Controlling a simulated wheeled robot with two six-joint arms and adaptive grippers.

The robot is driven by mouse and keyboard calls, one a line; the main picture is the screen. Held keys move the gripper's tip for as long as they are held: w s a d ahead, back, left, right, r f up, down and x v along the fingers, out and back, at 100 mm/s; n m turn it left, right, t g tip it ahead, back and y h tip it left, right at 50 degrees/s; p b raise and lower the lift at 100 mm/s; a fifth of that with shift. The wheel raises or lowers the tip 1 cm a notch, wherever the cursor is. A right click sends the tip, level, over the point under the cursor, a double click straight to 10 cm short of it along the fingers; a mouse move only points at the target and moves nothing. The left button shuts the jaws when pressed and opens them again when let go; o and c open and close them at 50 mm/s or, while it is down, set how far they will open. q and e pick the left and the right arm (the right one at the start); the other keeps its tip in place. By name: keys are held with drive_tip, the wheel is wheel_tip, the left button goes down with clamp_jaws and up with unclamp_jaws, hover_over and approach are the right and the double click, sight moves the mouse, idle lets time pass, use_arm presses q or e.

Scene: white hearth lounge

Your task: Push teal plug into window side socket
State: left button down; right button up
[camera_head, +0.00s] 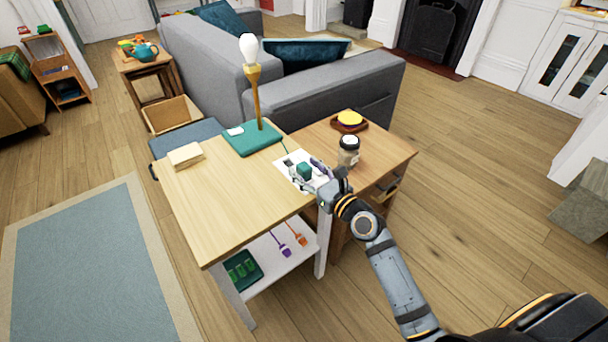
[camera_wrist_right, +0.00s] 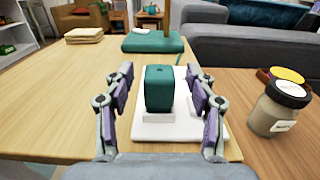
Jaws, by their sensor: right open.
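The teal plug (camera_head: 304,170) stands upright at the white socket board (camera_head: 286,181), near the right end of the light wooden table. In the right wrist view the plug (camera_wrist_right: 159,88) is above a small white block (camera_wrist_right: 158,117) on the board (camera_wrist_right: 150,134); whether it is fully seated I cannot tell. My right gripper (camera_wrist_right: 160,76) is open, with one finger on each side of the plug and visible gaps between. In the head view the right gripper (camera_head: 316,176) partly covers the board, so its sockets are hard to make out. My left gripper is not in view.
A teal-based lamp (camera_head: 253,138) stands behind the board. A dark-lidded jar (camera_head: 348,152) and a tray with a yellow item (camera_head: 349,120) stand on the adjoining brown table, right of the gripper. Folded cloth (camera_head: 185,156) lies left; the table's front half is clear.

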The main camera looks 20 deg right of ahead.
drive_tip(key=shift+w+a, duration=0.2)
drive_tip(key=shift+w, duration=0.35)
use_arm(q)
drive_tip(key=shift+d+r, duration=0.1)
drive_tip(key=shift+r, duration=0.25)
use_arm(e)
drive_tip(key=shift+c, duration=0.2)
clamp_jaws()
drive_tip(key=shift+r, duration=0.15)
